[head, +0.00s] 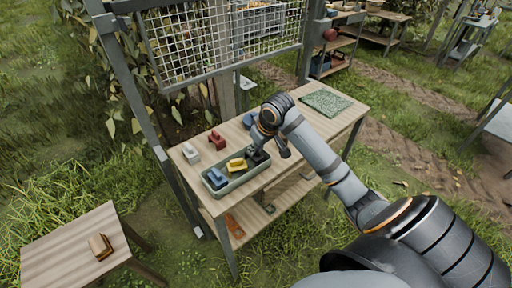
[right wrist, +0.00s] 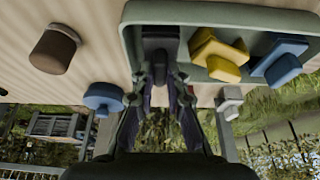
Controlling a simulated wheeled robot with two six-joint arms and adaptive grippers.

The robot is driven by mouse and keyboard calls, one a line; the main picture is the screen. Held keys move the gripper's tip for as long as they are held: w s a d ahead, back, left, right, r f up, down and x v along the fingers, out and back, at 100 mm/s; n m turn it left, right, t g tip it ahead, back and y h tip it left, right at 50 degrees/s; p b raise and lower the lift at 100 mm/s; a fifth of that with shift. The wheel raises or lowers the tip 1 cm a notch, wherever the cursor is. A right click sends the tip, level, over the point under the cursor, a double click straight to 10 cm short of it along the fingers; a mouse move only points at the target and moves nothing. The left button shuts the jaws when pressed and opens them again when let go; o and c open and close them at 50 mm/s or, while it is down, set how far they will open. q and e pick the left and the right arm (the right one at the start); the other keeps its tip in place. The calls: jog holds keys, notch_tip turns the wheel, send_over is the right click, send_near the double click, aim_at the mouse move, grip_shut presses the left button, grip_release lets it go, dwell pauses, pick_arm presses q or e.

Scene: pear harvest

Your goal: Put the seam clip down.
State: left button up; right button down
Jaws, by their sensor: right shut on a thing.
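My right gripper (head: 262,147) is over the right end of a grey-green tray (head: 241,182) on the wooden workbench. It is shut on a dark clip (head: 259,157), which also shows between the fingers in the right wrist view (right wrist: 160,44). The dark clip is within the tray's outline at that end; I cannot tell whether it touches the tray floor. A yellow clip (head: 236,165) and a blue clip (head: 216,177) lie in the tray beside it. The task's seam clip is likely this dark one. My left gripper is not in view.
A white clip (head: 190,152) and a red clip (head: 216,140) stand behind the tray. A blue round piece (right wrist: 103,97) and a brown cylinder (right wrist: 54,48) are on the bench. A green mat (head: 325,102) lies right. A wire mesh panel (head: 215,40) rises behind.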

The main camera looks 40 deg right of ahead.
jog(key=c, duration=1.4)
grip_release()
jog(key=shift+o, duration=0.2)
jog(key=shift+r, duration=0.35)
jog(key=v, duration=1.1)
jog(key=shift+s+r+p, duration=0.15)
jog(key=shift+r+p, duration=0.05)
jog(key=shift+p, duration=0.1)
